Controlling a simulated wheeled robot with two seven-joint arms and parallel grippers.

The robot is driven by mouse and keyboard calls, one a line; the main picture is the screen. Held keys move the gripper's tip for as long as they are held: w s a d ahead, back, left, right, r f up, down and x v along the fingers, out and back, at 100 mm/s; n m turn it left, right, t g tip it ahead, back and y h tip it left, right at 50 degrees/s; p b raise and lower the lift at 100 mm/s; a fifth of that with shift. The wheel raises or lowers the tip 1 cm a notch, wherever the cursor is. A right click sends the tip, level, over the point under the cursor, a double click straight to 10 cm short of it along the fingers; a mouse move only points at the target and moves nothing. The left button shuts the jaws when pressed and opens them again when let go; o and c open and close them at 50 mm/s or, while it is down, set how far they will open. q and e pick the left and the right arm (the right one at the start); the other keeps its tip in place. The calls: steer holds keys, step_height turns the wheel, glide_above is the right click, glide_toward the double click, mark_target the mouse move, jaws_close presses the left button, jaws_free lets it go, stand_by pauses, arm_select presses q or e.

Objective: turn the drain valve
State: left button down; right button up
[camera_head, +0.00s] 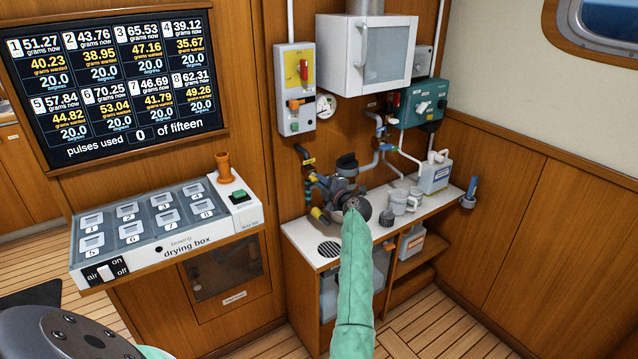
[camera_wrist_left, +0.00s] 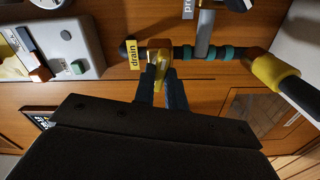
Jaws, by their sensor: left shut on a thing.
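The drain valve shows in the left wrist view as a brass-yellow handle (camera_wrist_left: 159,72) on a pipe, beside a yellow "drain" label (camera_wrist_left: 132,55). My left gripper (camera_wrist_left: 160,80) is shut on this handle, with one dark finger on each side of it. In the head view, the yellow label (camera_head: 308,161) sits on the pipe at the wall, left of my left gripper (camera_head: 325,184). My left wrist and gripper body hide part of the pipework there. My right gripper is not in view.
A white drying box (camera_head: 165,225) stands left of the bench (camera_head: 300,250). A grey control box (camera_head: 294,90) hangs above the valve, with a white cabinet (camera_head: 366,53) beside it.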

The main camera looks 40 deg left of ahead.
arm_select(q)
steer(key=shift+f+n+b, duration=0.1)
steer(key=shift+n+b, duration=0.6)
steer(key=shift+n, duration=0.5)
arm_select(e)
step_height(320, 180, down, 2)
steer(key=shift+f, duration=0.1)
arm_select(q)
steer(key=c, duration=1.9)
jaws_free()
steer(key=shift+f, duration=0.1)
steer(key=o, duration=0.3)
